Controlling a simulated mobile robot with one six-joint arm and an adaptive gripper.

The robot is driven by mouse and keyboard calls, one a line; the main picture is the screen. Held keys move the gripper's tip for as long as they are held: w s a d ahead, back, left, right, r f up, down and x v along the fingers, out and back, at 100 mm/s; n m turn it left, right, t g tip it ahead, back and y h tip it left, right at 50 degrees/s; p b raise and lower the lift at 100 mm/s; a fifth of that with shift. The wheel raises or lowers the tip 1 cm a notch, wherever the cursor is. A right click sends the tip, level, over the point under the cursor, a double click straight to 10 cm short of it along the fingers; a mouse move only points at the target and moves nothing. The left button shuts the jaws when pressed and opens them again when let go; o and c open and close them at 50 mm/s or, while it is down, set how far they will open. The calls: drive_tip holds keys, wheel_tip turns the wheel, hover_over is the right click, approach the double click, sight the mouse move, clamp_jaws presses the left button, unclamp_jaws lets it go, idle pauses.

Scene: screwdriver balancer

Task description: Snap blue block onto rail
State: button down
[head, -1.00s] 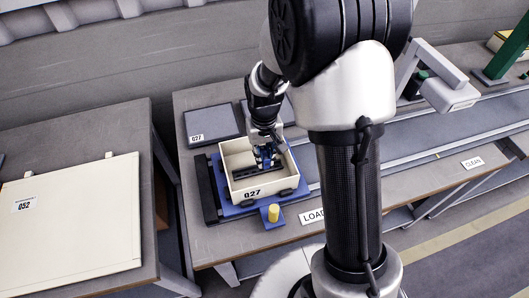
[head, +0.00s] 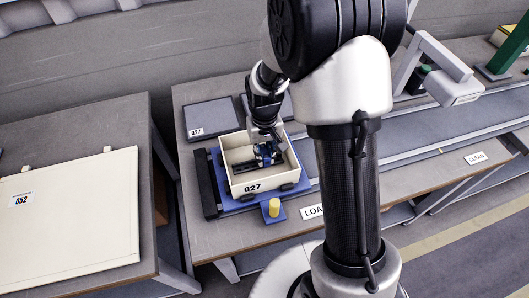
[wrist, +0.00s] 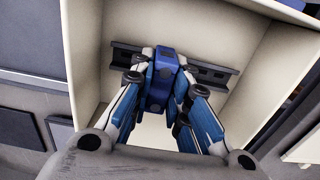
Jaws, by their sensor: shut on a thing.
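My gripper (wrist: 160,108) is shut on the blue block (wrist: 164,68), which sits between its blue-padded fingers. In the wrist view the block is over the middle of the dark rail (wrist: 213,76) and overlaps it; I cannot tell whether they touch. The rail lies inside the cream box labelled 027 (head: 286,188). In the head view my gripper (head: 267,152) reaches down into this box, and the rail (head: 243,168) shows to its left. The block is mostly hidden there by the fingers.
The box stands on a blue fixture (head: 233,207) with a black bar (head: 206,183) at its left. A yellow knob (head: 274,207) is in front. Dark flat panels (head: 210,118) lie behind. The box walls (wrist: 82,50) surround the gripper closely.

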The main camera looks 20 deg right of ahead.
drive_tip(key=shift+f+b, duration=0.35)
drive_tip(key=shift+f, duration=0.25)
idle(0.7)
drive_tip(key=shift+s+f, duration=0.2)
drive_tip(key=shift+f, duration=0.05)
idle(0.6)
drive_tip(key=c, duration=1.5)
unclamp_jaws()
drive_tip(key=shift+f, duration=0.1)
drive_tip(key=shift+o, duration=0.2)
drive_tip(key=shift+w+r, duration=0.15)
drive_tip(key=shift+r, duration=0.4)
wheel_tip(320, 180, up, 11)
drive_tip(key=shift+r, duration=0.1)
